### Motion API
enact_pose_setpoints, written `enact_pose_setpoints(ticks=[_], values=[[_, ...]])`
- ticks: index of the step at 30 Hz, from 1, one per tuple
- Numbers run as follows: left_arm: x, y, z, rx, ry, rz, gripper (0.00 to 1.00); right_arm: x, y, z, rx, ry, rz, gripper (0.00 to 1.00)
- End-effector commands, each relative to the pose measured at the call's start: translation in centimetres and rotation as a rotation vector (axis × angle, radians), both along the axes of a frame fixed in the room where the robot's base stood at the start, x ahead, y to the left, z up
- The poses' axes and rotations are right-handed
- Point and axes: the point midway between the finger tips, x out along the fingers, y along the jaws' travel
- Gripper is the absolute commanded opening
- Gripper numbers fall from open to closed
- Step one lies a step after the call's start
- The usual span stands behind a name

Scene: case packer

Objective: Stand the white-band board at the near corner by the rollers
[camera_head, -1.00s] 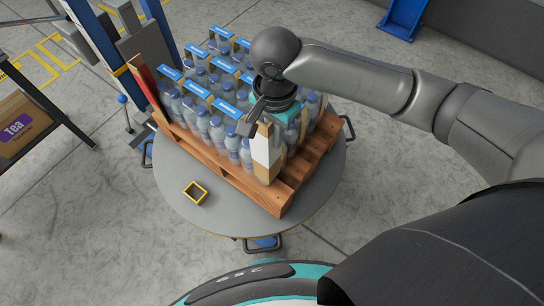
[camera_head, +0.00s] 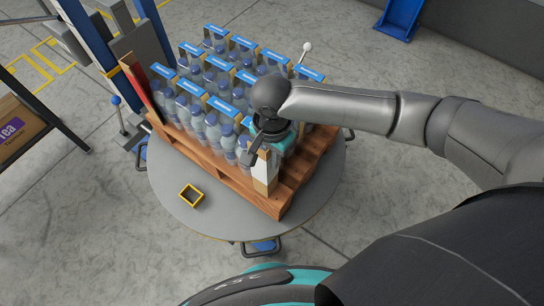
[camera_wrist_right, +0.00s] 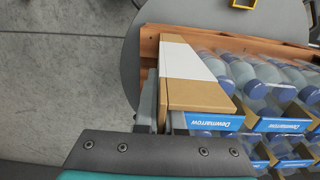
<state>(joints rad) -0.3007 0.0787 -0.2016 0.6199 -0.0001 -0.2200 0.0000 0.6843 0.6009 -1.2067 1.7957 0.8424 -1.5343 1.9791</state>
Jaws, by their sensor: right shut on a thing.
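The white-band board (camera_head: 264,175) is a tan upright corner board with a white band, at the near corner of the loaded pallet. In the right wrist view, the board (camera_wrist_right: 192,92) is seen along its length beside the bottle packs. My right gripper (camera_head: 254,153) is shut on its upper end; the fingers (camera_wrist_right: 154,106) also show in the right wrist view. I cannot tell whether its foot touches the wooden pallet (camera_head: 297,181). The bottle packs (camera_head: 205,112) stand on the pallet behind the board. My left gripper is not in view.
The pallet sits on a round grey turntable (camera_head: 216,219). A small yellow-rimmed square (camera_head: 191,195) lies on its bare front left. A red-marked board (camera_head: 140,86) stands at the pallet's left corner by a blue-edged column (camera_head: 90,42). Grey floor is open at the front left.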

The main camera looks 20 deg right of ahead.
Motion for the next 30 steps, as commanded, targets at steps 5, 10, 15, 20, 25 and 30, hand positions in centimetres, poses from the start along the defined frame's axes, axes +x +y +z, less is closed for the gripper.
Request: enact_pose_setpoints(ticks=[5, 10, 15, 20, 25, 30], values=[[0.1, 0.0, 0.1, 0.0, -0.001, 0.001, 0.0, 0.0, 0.0, -0.2, 0.001, 0.001, 0.0, 0.16], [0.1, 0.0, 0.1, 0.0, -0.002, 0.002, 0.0, 0.0, 0.0, -0.2, 0.0, 0.0, 0.0, 0.35], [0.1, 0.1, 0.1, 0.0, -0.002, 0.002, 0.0, 0.0, 0.0, -0.2, 0.0, 0.0, 0.0, 0.36], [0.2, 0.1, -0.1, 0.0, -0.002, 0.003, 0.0, 0.1, 0.0, 0.1, 0.0, -0.001, 0.0, 0.36], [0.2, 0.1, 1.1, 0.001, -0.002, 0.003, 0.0, 0.1, 0.0, 2.9, 0.002, -0.002, 0.0, 0.36], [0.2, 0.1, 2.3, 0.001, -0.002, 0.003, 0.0, 0.1, 0.1, 6.8, 0.002, -0.003, 0.0, 0.36]])
